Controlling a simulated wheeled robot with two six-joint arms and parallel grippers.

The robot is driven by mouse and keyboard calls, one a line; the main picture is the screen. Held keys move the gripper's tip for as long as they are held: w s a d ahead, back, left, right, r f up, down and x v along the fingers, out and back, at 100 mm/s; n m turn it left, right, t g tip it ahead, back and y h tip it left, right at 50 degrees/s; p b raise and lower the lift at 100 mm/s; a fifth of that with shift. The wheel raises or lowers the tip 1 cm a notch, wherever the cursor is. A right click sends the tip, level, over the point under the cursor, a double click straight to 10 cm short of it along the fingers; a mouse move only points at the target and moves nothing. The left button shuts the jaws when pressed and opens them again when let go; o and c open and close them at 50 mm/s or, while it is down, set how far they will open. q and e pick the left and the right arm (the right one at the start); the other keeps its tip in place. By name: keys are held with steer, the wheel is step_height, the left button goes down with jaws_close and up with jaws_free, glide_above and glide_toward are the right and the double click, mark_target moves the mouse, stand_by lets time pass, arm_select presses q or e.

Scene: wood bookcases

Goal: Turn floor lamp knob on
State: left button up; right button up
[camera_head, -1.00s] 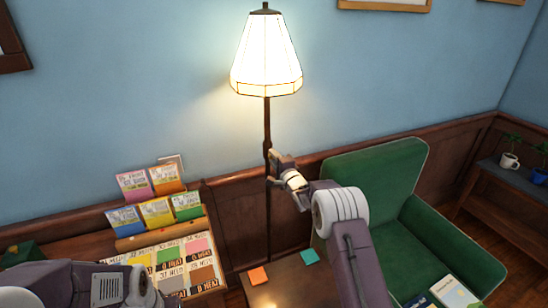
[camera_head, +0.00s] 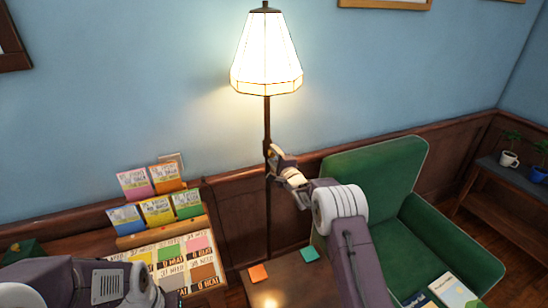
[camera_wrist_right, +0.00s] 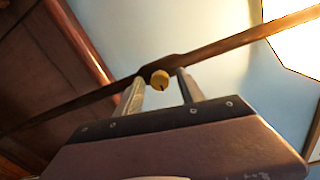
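The floor lamp (camera_head: 267,120) stands against the blue wall, and its white shade (camera_head: 266,55) is lit. My right gripper (camera_head: 270,163) is at the pole, below the shade. In its wrist view, the two fingers of this gripper (camera_wrist_right: 160,82) are apart, one on each side of the knob, with visible gaps. My left arm enters at the lower left; its fingers do not show.
A wooden table (camera_head: 297,281) with orange and teal notes stands below the lamp. A display of colourful booklets (camera_head: 158,211) is to the left. A green armchair (camera_head: 375,190) is to the right, with a shelf of potted plants (camera_head: 507,180) beyond it.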

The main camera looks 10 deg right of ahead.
steer(key=shift+s, duration=0.1)
steer(key=s+d+b, duration=0.1)
steer(key=s+b, duration=0.3)
steer(key=s, duration=0.4)
steer(key=shift+s+d+r, duration=0.15)
steer(key=shift+s+d, duration=0.15)
steer(key=shift+d, duration=0.05)
step_height(320, 180, up, 8)
steer(key=s+a+f, duration=0.1)
steer(key=s+a, duration=0.1)
steer(key=a, duration=0.1)
steer(key=s+d+f+n+g+h, duration=0.1)
steer(key=s+f+n+g, duration=0.4)
steer(key=s, duration=0.7)
steer(key=s+f+n+g+h, duration=0.1)
steer(key=s+f+n+g, duration=0.4)
steer(key=s+f, duration=0.5)
steer(key=s+d+f+n+g+h, duration=0.1)
steer(key=s+f+n+g, duration=0.5)
steer(key=s, duration=0.8)
steer(key=shift+s+d+f+n, duration=0.25)
steer(key=shift+d+f+n, duration=0.05)
steer(key=shift+f+n, duration=0.6)
